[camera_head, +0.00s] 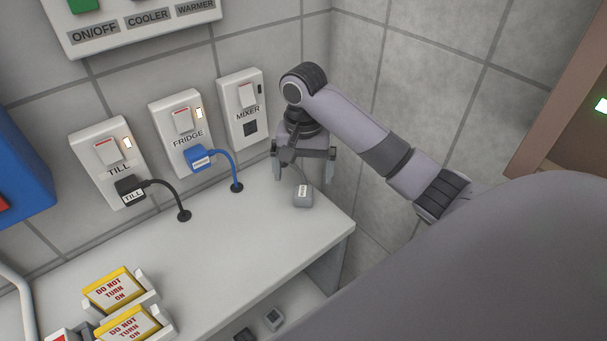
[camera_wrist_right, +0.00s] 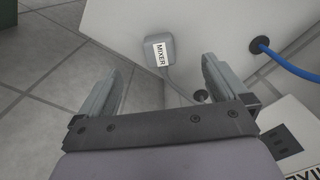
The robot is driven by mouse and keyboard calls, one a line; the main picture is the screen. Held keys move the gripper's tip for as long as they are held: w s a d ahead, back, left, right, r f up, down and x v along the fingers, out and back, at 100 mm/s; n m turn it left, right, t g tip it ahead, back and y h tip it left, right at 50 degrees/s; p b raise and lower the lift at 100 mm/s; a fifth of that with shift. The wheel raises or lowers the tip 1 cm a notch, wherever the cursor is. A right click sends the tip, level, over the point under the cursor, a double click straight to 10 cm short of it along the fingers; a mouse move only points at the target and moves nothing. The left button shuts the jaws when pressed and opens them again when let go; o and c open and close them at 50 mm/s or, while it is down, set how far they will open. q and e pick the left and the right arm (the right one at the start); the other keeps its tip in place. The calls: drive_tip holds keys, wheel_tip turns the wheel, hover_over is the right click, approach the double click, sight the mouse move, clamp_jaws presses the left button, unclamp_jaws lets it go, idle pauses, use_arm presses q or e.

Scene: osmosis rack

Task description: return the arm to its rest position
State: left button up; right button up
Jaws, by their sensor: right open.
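My right arm comes in from the right in the head view, and its gripper (camera_head: 303,172) is open and empty near the tiled wall, over the counter's far right end. The grey mixer plug (camera_head: 303,194) lies on the counter just below the fingers, apart from them. In the right wrist view the open fingers (camera_wrist_right: 160,85) show, with the mixer plug (camera_wrist_right: 160,52) and its cord beyond them. The mixer socket (camera_head: 250,127) on the wall is empty. My left gripper does not show.
The white counter (camera_head: 270,238) is mostly bare in the middle. The till plug (camera_head: 130,190) and blue fridge plug (camera_head: 200,158) sit in their sockets. Yellow "do not turn on" tags (camera_head: 113,288) stand at the front left. A control panel (camera_head: 130,30) hangs above. A lower shelf holds small items.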

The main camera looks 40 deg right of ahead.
drive_tip(key=shift+r, duration=1.4)
